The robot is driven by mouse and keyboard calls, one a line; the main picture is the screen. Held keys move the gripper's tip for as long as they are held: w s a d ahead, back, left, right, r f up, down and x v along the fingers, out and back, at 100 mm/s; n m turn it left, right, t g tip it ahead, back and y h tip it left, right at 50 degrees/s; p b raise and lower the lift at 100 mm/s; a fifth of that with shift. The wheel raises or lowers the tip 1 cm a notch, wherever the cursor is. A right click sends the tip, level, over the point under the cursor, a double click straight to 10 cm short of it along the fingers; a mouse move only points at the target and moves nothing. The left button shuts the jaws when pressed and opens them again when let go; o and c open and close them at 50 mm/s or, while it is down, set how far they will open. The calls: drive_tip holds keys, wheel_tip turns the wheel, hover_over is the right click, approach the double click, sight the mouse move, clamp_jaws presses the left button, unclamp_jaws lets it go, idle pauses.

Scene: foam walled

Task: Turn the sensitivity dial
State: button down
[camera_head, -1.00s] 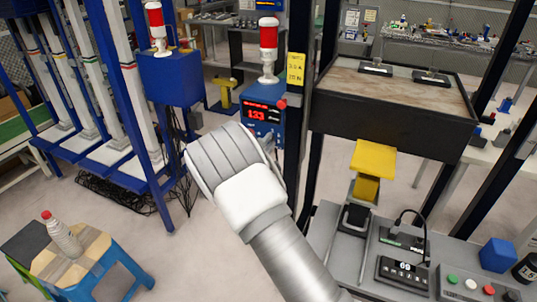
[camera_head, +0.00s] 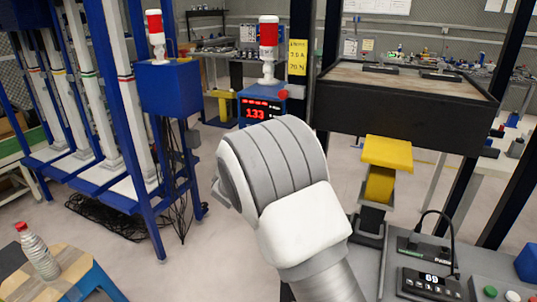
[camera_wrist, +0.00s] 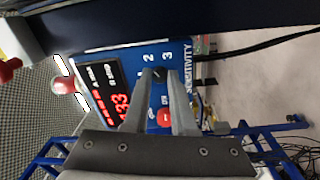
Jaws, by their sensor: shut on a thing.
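The sensitivity dial (camera_wrist: 159,75) is a small black knob on the blue front of a control box. The printed numbers 2 and 3 and the word SENSITIVITY lie beside it in the wrist view. My gripper (camera_wrist: 158,73) has its two grey fingertips around the dial and is shut on it. The fingers partly cover the dial, so its exact setting is hard to read. The blue control box (camera_head: 249,119) has a red-digit display and a red and white signal light on top. In the head view my arm hides its lower front, the dial and the gripper.
A red button (camera_wrist: 165,118) sits on the panel between my fingers. A dark post stands right of the box with a yellow label (camera_head: 297,57). A yellow block (camera_head: 387,152) stands under a black tray (camera_head: 400,125). A bottle (camera_head: 40,256) stands on a stool at lower left.

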drive_tip(key=shift+b, duration=0.3)
drive_tip(key=c, duration=0.7)
unclamp_jaws()
drive_tip(key=shift+c, duration=0.2)
drive_tip(key=shift+s+a+m, duration=0.1)
drive_tip(key=shift+m, duration=0.2)
drive_tip(key=v, duration=1.7)
drive_tip(key=shift+p, duration=0.45)
drive_tip(key=shift+s, duration=0.1)
